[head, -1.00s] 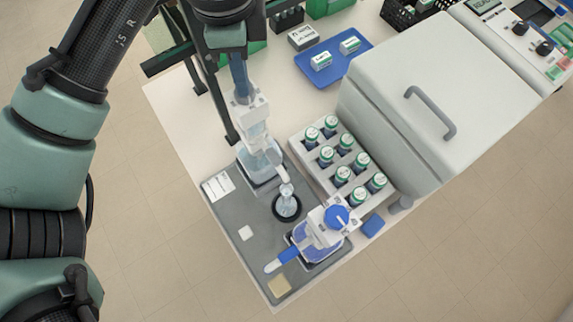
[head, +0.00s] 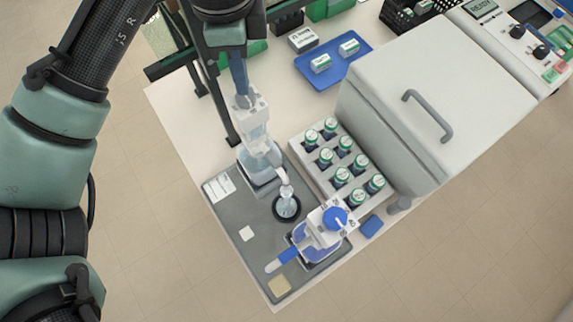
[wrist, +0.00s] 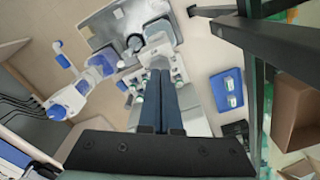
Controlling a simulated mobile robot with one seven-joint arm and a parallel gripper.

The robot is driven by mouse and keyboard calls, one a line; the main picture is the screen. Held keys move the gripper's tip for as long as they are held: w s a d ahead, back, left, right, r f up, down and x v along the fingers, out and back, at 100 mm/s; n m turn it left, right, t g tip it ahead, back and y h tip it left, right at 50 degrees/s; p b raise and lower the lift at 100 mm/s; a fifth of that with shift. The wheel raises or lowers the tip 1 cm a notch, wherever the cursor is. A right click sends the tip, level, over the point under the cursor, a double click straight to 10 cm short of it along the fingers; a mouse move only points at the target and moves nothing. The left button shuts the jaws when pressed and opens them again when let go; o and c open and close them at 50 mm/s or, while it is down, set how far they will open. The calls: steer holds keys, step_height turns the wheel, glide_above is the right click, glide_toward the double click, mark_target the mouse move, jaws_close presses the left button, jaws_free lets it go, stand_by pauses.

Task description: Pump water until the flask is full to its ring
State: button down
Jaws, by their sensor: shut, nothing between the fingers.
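A clear pump bottle (head: 262,172) stands at the back of the grey tray (head: 226,208), with a white pump head (head: 250,108) on top. Its pale spout reaches toward a small clear flask (head: 286,204) seated in a black ring holder. The flask's water level and ring mark are too small to make out. My gripper (head: 239,88) is shut and empty, pointing down at the pump head. The fingers (wrist: 161,125) also show shut in the wrist view, over the pump. I cannot tell whether they touch it or how far it is pressed.
A second dispenser with a blue cap (head: 335,217) and blue spout stands on the tray's front right. A rack of green-capped bottles (head: 304,176) stands right of the pump. A large grey-white machine (head: 420,95) and a blue tray (head: 322,78) lie beyond. The tray's left front is mostly free.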

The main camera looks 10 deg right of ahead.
step_height(320, 180, up, 5)
steer(key=p, duration=0.5)
steer(key=shift+r, duration=0.1)
stand_by(0.5)
